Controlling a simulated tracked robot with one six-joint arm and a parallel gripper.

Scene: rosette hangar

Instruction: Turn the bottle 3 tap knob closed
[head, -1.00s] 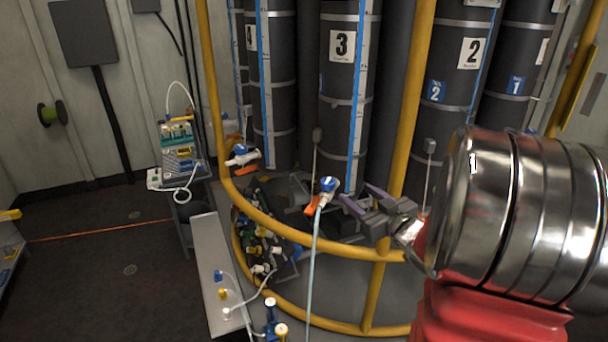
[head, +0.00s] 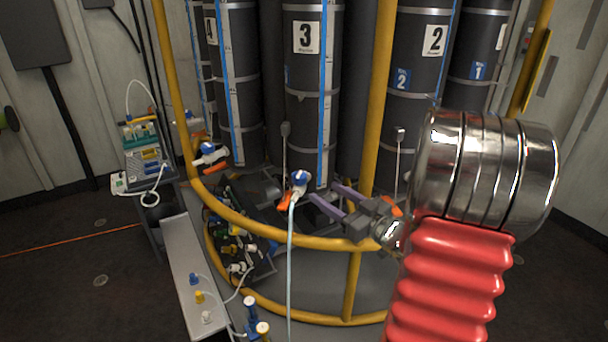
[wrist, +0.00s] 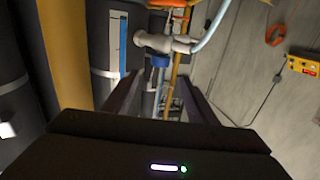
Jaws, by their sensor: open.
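The bottle 3 tap (head: 299,180) has a blue knob and an orange part below it, with a pale hose hanging down. It sits in front of the dark bottle marked 3 (head: 308,85). My gripper (head: 322,191) is open just to the right of the tap, its purple fingers pointing toward it. In the wrist view, the blue knob (wrist: 160,61) shows beyond the fingertips, roughly centred between my fingers (wrist: 160,88), on a pale tap body (wrist: 155,42). Nothing is between the fingers, and I cannot see contact with the knob.
A yellow rail (head: 300,240) curves around the bottles, with a yellow post (head: 381,90) behind my gripper. Another tap (head: 210,155) is at left by bottle 4. A grey bench (head: 185,262) with small fittings and an instrument stand (head: 148,150) are at left.

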